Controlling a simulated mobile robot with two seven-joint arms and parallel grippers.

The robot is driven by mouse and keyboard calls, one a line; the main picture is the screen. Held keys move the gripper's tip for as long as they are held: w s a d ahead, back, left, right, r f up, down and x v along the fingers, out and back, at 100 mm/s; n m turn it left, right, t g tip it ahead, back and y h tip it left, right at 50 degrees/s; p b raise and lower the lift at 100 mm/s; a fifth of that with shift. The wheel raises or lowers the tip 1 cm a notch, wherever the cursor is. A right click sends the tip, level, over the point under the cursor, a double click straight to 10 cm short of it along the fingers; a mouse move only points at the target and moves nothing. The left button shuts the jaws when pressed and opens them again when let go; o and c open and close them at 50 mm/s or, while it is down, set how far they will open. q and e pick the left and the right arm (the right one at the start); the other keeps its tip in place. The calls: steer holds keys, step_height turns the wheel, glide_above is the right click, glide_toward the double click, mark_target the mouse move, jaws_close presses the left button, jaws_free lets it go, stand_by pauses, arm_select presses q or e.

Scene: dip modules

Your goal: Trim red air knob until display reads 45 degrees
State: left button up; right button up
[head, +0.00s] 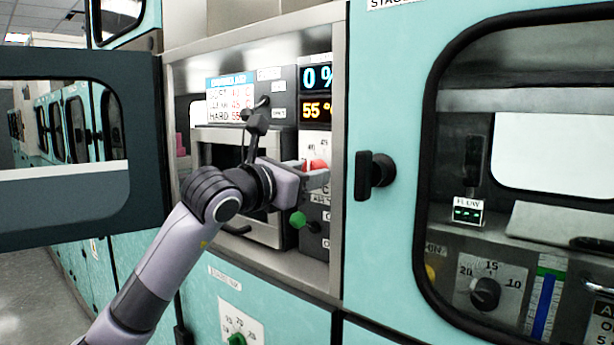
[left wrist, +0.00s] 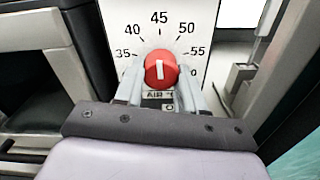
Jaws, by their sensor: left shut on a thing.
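My left gripper (left wrist: 160,84) is shut on the knob, one finger on each side. In the head view the gripper (head: 316,174) partly hides the red knob (head: 318,165). The display (head: 316,110) above it reads 55 degrees in yellow. My right gripper is not in view.
A green knob (head: 298,219) is just below the gripper. A printed chart (head: 230,99) with SOFT and HARD rows is at the upper left. A black handle (head: 374,175) sticks out on the right.

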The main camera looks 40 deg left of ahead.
arm_select(q)
steer(key=n+b, duration=0.2)
steer(key=n, duration=0.5)
steer(key=n+b, duration=0.2)
steer(key=n, duration=0.6)
steer(key=shift+d+r, duration=0.15)
steer(key=shift+d, duration=0.05)
steer(key=shift+n, duration=0.3)
steer(key=o, duration=1.1)
steer(key=shift+c, duration=0.2)
steer(key=s+b, duration=0.1)
steer(key=s, duration=0.6)
steer(key=shift+a+b, duration=0.3)
steer(key=shift+b, duration=0.1)
